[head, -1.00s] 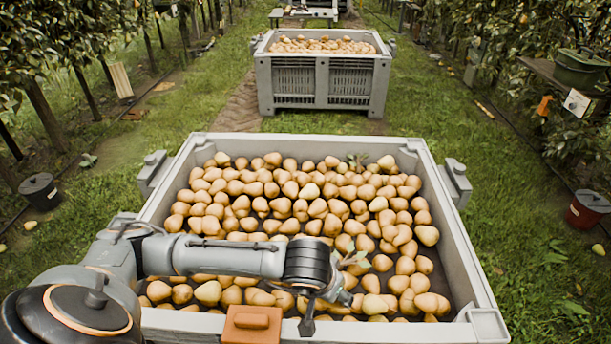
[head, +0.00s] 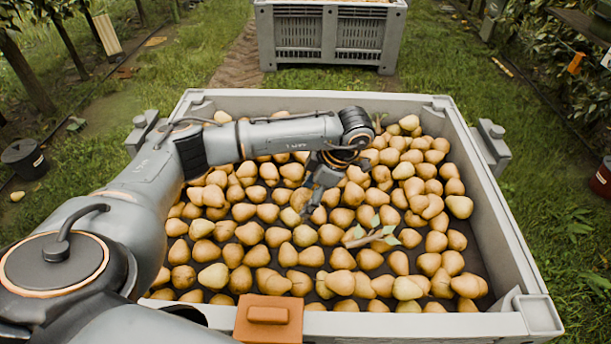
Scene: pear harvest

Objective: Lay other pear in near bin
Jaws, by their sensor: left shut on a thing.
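The near bin (head: 505,235) is a large grey crate with many yellow-brown pears in it and some dark floor showing between them. My left arm reaches in from the left over the bin. My left gripper (head: 312,205) points down just above the pears, a little behind the bin's middle. It is shut on a pear (head: 299,197), which shows only partly beside the dark fingers. I cannot tell whether this pear touches the pears below. My right gripper is out of view.
A leafy twig (head: 370,237) lies on the pears. An orange-brown block (head: 268,319) is at the near rim. A second grey bin (head: 330,38) stands behind on the grass. A black bucket (head: 24,158) is at left, a red one (head: 602,178) at right.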

